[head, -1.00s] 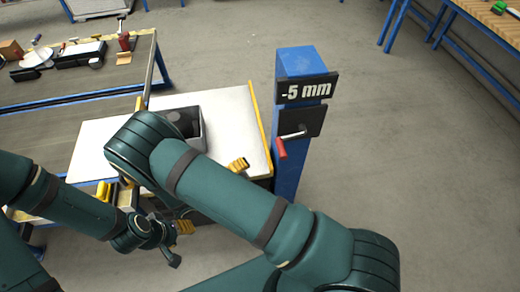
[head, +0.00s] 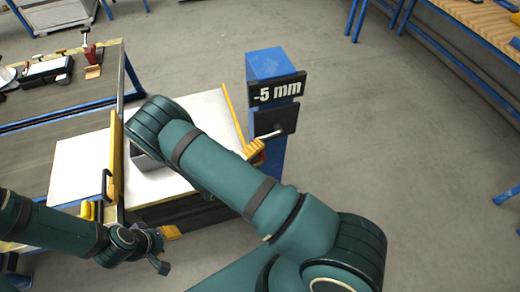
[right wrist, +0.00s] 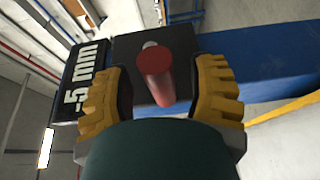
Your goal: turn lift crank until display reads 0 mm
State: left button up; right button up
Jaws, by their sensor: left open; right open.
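The lift crank (head: 272,133) is on a dark plate on the blue post (head: 268,65). In the right wrist view its red handle (right wrist: 155,75) points toward the camera, between the fingers. The display (head: 276,90) above it reads -5 mm; it also shows in the right wrist view (right wrist: 85,88). My right gripper (right wrist: 160,88) is open, with a yellow finger on each side of the red handle and gaps visible. In the head view my right gripper (head: 255,149) hides most of the handle. My left gripper (head: 165,247) is open and empty, low at the left beside the table.
A white-topped table (head: 212,108) with a grey box (head: 146,160) stands left of the post, partly behind my right arm. A workbench with tools (head: 48,70) is at the far left. The floor right of the post is clear.

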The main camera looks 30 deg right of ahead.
jog(key=shift+d, duration=0.15)
grip_shut()
jog(key=shift+f, duration=0.1)
